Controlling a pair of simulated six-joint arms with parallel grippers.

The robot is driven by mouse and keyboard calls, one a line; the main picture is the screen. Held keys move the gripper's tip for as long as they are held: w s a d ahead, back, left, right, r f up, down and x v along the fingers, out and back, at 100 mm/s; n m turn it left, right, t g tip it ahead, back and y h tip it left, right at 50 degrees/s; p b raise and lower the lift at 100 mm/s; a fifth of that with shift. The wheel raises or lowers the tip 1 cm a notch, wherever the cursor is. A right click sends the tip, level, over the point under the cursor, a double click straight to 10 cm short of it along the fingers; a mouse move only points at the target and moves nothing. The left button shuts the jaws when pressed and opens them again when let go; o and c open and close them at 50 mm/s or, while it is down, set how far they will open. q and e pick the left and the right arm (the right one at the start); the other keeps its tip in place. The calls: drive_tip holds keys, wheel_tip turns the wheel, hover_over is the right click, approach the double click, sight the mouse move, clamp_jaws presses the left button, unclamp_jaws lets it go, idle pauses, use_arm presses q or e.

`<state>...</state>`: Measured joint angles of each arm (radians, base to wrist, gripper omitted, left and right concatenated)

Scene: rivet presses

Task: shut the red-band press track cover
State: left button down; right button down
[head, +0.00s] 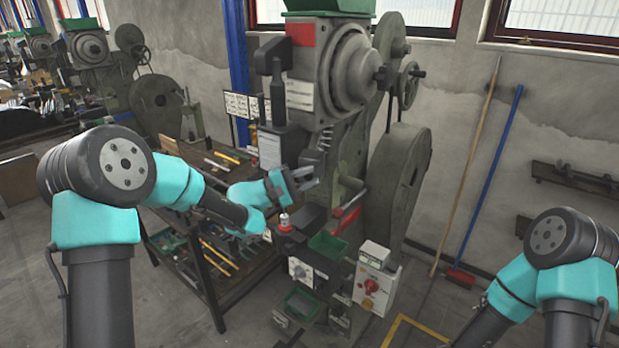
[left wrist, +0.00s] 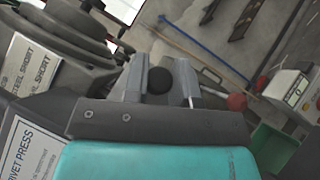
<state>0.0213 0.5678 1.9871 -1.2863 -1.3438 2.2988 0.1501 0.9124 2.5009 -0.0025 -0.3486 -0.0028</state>
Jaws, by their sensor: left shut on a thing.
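The red-band press (head: 318,95) stands in the middle of the head view, grey-green with a red patch near its top. My left gripper (head: 308,180) is at the front of this press, beside a coil spring and above the work area. In the left wrist view its two fingers (left wrist: 161,84) are shut on a round black knob (left wrist: 159,80). The knob is hidden in the head view. I cannot tell the track cover's outline or how far open it stands. My right arm enters at the lower right, with its gripper out of frame.
A red-handled lever (head: 347,212) projects right of the left gripper; its red ball (left wrist: 237,102) shows close by in the left wrist view. Green bins (head: 327,245) and a control box (head: 374,278) sit below. A tool bench (head: 205,255) stands left. A broom (head: 486,185) leans on the wall.

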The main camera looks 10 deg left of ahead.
use_arm(q)
drive_tip(key=c, duration=1.2)
unclamp_jaws()
drive_tip(key=shift+d, duration=0.1)
drive_tip(key=v, duration=1.7)
drive_tip(key=shift+a, duration=0.2)
drive_tip(key=shift+c, duration=0.3)
